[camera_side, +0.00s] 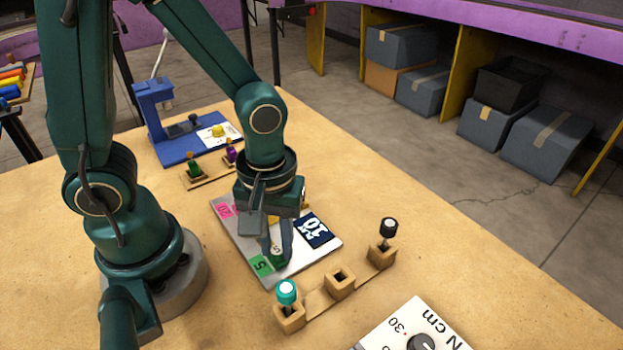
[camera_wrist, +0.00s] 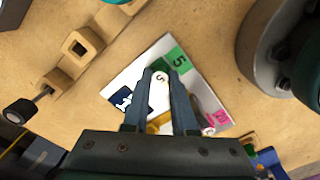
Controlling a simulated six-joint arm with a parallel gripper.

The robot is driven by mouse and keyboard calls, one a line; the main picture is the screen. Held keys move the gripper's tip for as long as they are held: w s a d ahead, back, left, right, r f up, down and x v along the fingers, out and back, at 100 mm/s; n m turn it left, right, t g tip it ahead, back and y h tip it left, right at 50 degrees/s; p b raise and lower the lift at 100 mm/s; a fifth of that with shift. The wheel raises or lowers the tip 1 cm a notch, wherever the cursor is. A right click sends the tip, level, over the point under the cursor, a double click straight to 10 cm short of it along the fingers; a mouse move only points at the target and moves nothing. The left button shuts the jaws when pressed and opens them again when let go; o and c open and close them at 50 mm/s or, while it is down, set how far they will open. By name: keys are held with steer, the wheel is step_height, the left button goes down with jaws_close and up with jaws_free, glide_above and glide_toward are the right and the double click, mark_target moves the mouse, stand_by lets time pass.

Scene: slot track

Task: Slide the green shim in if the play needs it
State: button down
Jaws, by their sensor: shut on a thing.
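My gripper (camera_side: 279,243) points down over a pale board (camera_side: 262,276) with coloured labelled patches. It is shut on a small green piece with a white top marked 5 (camera_side: 278,254). In the wrist view the white top of this piece (camera_wrist: 160,92) shows between the two fingers of my gripper (camera_wrist: 160,75), beside the board's green patch marked 5 (camera_wrist: 178,60). I cannot tell whether the piece touches the board. A green-bodied item (camera_side: 195,169) and a purple one (camera_side: 231,153) stand in a small wooden rack. I cannot tell which thing is the green shim.
A wooden strip with several square sockets (camera_side: 340,282) lies in front of the board. A teal-knobbed piece (camera_side: 287,293) and a black-knobbed piece (camera_side: 388,230) stand in its ends; the middle socket is empty. A blue press (camera_side: 157,110) stands behind, and a dial box (camera_side: 420,330) at front right.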

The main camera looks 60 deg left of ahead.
steer(key=shift+a, duration=1.7)
steer(key=c, duration=0.7)
jaws_free()
steer(key=shift+w+r, duration=0.1)
steer(key=shift+r, duration=2.5)
